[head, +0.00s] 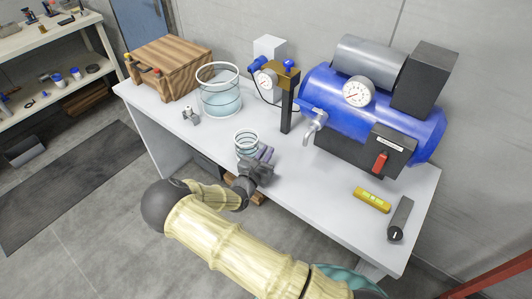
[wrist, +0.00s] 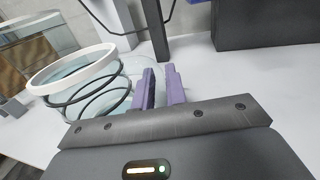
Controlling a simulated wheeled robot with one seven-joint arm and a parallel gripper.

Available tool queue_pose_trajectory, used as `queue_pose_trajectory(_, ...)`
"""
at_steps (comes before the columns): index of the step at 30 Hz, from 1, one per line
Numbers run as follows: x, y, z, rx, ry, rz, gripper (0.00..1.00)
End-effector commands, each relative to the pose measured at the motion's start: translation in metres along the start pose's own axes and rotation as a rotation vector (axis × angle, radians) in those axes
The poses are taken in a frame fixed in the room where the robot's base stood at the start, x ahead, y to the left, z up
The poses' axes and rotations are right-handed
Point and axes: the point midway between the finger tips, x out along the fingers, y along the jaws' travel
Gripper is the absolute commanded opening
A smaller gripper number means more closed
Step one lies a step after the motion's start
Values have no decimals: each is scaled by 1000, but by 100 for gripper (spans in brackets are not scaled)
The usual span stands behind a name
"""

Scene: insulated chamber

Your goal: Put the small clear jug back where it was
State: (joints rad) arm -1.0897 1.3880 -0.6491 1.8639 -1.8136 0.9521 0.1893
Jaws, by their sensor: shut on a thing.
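The small clear jug (head: 246,147), with a white rim and dark bands, is over the front middle of the white bench. My gripper (head: 265,154) is at its right side, with its purple fingers shut on it. In the wrist view the jug (wrist: 90,88) is left of the fingers (wrist: 160,78) and looks tilted in the picture. The part between the fingers, perhaps its handle, is hard to make out. I cannot tell whether its base touches the bench.
A larger clear jug (head: 220,96) stands behind and left, beside a wooden crate (head: 168,68). A dark post (head: 287,105) with a gauge and a blue compressor (head: 335,99) stand behind and right. A yellow level (head: 372,200) lies front right. Bare bench (head: 310,190) lies right of my gripper.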

Motion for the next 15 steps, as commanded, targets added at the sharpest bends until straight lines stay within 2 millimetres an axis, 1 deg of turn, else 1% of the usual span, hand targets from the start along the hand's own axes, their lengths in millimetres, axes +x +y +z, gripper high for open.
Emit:
queue_pose_trajectory(6, 0, 0, -4, 0, 0, 0, 0)
queue_pose_trajectory(7, 0, 0, -3, 0, 0, 0, 19)
queue_pose_trajectory(9, 0, 0, -3, 0, 1, 0, 33)
queue_pose_trajectory(10, 0, 0, -3, 0, 1, 0, 35)
queue_pose_trajectory(15, 0, 0, -3, -1, 1, 0, 35)
